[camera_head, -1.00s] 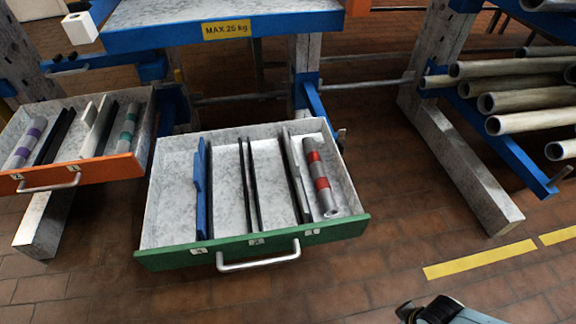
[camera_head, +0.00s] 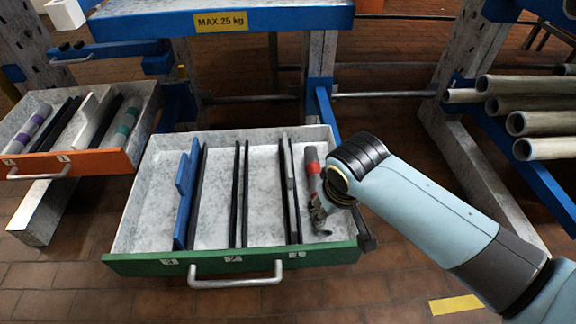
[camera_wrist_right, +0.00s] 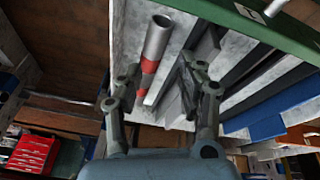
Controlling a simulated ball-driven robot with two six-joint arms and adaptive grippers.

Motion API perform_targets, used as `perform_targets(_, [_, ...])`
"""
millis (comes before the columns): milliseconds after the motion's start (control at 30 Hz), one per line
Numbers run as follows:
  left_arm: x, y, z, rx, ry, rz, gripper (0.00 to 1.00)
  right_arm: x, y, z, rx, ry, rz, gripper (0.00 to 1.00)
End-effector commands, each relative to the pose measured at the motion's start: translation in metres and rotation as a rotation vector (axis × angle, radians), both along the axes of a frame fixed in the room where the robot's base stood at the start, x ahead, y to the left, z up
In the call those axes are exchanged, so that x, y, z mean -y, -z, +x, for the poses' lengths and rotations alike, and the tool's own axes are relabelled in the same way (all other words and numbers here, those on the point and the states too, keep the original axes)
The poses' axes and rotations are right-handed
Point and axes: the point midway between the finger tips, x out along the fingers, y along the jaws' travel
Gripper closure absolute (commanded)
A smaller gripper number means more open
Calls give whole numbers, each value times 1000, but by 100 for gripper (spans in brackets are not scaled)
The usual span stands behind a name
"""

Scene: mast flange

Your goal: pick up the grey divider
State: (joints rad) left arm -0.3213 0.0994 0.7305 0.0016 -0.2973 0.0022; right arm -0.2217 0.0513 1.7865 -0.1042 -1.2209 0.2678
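The grey divider (camera_head: 288,166) stands on edge in the right part of the green-fronted drawer (camera_head: 125,232), beside dark dividers. A grey tube with red bands (camera_head: 312,165) lies along the right wall. The tube (camera_wrist_right: 154,50) shows between the fingers, and the grey divider (camera_wrist_right: 172,108) shows partly behind the right finger. I cannot tell whether the gripper touches either. My left gripper is not in view.
A blue divider (camera_head: 184,197) and thin black dividers (camera_head: 240,190) stand in the same drawer. An orange-fronted drawer (camera_head: 95,162) with a pale divider (camera_head: 93,118) is at left. Pipes (camera_head: 530,122) rest on a rack at right. A blue shelf (camera_head: 225,18) overhangs behind.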

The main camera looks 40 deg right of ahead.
Motion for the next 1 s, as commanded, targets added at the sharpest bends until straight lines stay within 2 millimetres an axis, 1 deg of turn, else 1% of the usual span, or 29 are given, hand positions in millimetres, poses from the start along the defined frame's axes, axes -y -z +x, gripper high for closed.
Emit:
perform_targets(33, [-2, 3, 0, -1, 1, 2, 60, -1, -1, 20, 21, 39, 4, 62])
perform_targets(67, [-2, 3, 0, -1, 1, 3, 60, -2, -3, 31, 32, 64, 5, 62])
perform_targets(200, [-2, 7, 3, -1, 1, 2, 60, -5, -14, 83, 89, 184, 17, 62])
perform_targets(300, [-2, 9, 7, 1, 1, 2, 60, -7, -24, 113, 125, 259, 25, 62])
perform_targets(367, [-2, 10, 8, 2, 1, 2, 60, -8, -28, 126, 138, 289, 28, 62])
perform_targets(467, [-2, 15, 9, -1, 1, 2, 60, -7, -22, 136, 145, 311, 30, 62])
perform_targets(600, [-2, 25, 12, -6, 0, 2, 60, -1, 2, 143, 145, 314, 30, 62])
perform_targets(667, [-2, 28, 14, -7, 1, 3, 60, 1, 11, 146, 145, 312, 30, 62])
perform_targets(767, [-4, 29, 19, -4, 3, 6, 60, 3, 19, 150, 147, 313, 31, 62])
perform_targets(933, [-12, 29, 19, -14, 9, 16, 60, 5, 28, 152, 148, 312, 31, 62])
perform_targets(1000, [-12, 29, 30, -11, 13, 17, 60, 8, 38, 154, 146, 312, 29, 62])
